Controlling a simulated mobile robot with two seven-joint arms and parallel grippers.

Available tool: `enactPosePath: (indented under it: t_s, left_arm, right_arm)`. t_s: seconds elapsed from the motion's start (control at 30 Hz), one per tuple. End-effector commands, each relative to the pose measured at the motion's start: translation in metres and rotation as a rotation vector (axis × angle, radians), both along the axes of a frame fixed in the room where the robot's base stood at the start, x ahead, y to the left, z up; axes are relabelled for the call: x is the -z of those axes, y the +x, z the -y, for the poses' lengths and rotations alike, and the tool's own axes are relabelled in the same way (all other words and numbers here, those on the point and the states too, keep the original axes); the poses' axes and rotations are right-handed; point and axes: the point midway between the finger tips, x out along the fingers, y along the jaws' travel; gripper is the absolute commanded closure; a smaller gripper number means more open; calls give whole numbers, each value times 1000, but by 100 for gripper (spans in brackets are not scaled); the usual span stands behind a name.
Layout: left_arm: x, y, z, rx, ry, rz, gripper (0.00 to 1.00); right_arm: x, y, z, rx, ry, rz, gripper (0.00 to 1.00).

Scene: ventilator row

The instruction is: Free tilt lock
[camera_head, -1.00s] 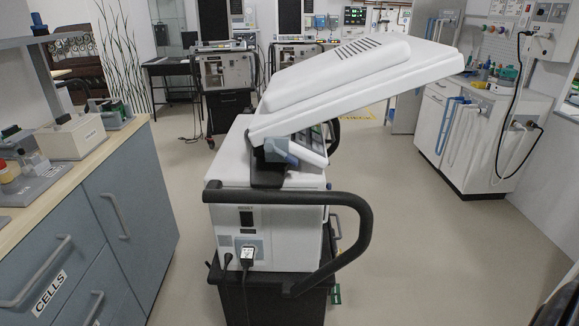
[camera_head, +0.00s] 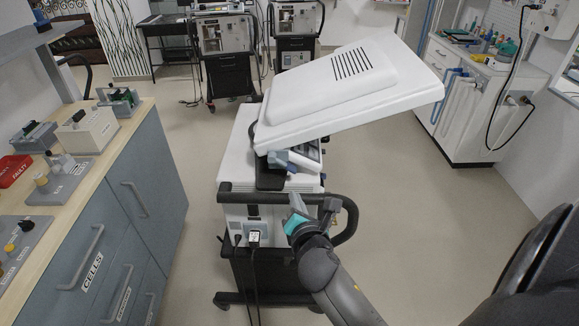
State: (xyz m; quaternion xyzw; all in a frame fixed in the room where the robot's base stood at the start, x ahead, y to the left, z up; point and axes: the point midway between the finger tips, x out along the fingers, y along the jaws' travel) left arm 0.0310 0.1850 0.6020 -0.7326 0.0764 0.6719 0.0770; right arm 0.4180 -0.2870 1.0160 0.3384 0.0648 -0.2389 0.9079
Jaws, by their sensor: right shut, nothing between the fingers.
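The ventilator's white tilting screen housing (camera_head: 345,90) shows from behind, slanted up to the right above the white ventilator body (camera_head: 235,155). Under the housing's lower edge is a dark hinge bracket (camera_head: 269,178). A blue-grey lever or knob (camera_head: 278,159) sits beside it, probably the tilt lock; its exact state cannot be told. My right gripper (camera_head: 297,203) comes up from below, shut and empty. It is in front of the black push handle (camera_head: 245,197), a little below and right of the lever, with a gap in the picture. My left gripper is not in view.
The black handle loops out right of the ventilator, close to my right arm. A cable plugs into the back panel (camera_head: 254,237). A drawer counter (camera_head: 150,165) stands left; a white cabinet (camera_head: 455,110) stands right.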

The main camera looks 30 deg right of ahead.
Motion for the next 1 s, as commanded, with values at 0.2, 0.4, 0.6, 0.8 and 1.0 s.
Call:
enactPosePath:
  t_s: [0.2, 0.4, 0.6, 0.8, 1.0]
  left_arm:
    - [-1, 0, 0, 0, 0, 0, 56]
    - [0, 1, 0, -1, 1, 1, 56]
    - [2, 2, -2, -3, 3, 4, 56]
    - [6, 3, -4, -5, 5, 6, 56]
    - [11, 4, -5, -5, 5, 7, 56]
  right_arm:
    - [-6, 0, 1, 0, -20, 2, 100]
    - [-5, 1, 2, 0, -19, 3, 100]
    - [-1, 17, 8, 0, -18, 5, 100]
    - [8, 46, 22, 0, -17, 5, 100]
    - [17, 72, 33, 0, -15, 4, 100]
